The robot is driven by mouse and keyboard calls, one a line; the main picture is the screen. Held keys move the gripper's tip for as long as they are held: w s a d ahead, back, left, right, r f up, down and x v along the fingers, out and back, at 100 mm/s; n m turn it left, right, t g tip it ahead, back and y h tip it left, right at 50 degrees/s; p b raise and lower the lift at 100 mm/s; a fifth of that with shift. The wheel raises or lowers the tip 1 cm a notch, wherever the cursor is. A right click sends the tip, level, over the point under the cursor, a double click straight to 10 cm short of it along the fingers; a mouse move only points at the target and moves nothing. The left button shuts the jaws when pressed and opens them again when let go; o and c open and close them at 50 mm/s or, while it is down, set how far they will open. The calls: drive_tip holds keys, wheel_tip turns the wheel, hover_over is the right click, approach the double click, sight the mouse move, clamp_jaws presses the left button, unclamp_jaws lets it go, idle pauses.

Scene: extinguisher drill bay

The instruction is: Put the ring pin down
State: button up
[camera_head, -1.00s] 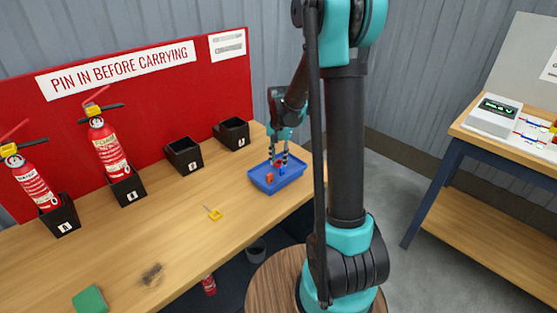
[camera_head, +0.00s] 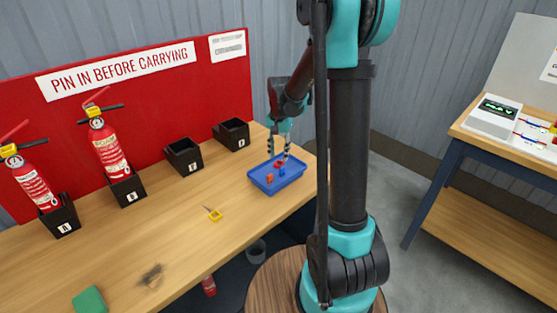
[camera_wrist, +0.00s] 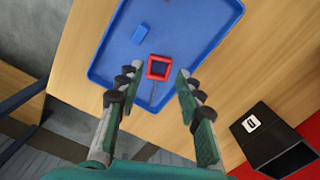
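A ring pin with a red square ring (camera_wrist: 158,68) and a thin grey shaft lies in the blue tray (camera_wrist: 97,70) in the wrist view. In the head view its red ring (camera_head: 278,164) shows inside the tray (camera_head: 262,188). My gripper (camera_wrist: 160,74) is open, with one finger on each side of the red ring and a gap to each. In the head view my gripper (camera_head: 278,152) is low over the tray, fingers spread. Whether the fingertips touch the tray floor I cannot tell.
Small blue pieces (camera_wrist: 140,33) and an orange-red piece (camera_head: 270,178) are also in the tray. A yellow ring pin (camera_head: 215,215) lies on the table (camera_head: 180,240). Two extinguishers (camera_head: 107,150) stand in black holders left; two empty black boxes (camera_head: 184,155) stand behind.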

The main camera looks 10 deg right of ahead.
sight(279, 163)
wheel_tip(279, 163, up, 8)
drive_tip(key=s+d+f+n+t, duration=0.1)
drive_tip(key=s+f+n, duration=0.1)
drive_tip(key=s, duration=0.5)
drive_tip(key=s+d+f+n+t, duration=0.2)
drive_tip(key=s+f, duration=0.2)
drive_tip(key=s, duration=0.4)
drive_tip(key=s+d+f+n+t, duration=0.1)
drive_tip(key=s+d+f+n, duration=0.1)
drive_tip(key=s, duration=0.5)
drive_tip(key=shift+s+f+n+t, duration=0.3)
drive_tip(key=shift+f+n+t, duration=0.1)
drive_tip(key=shift+f, duration=0.4)
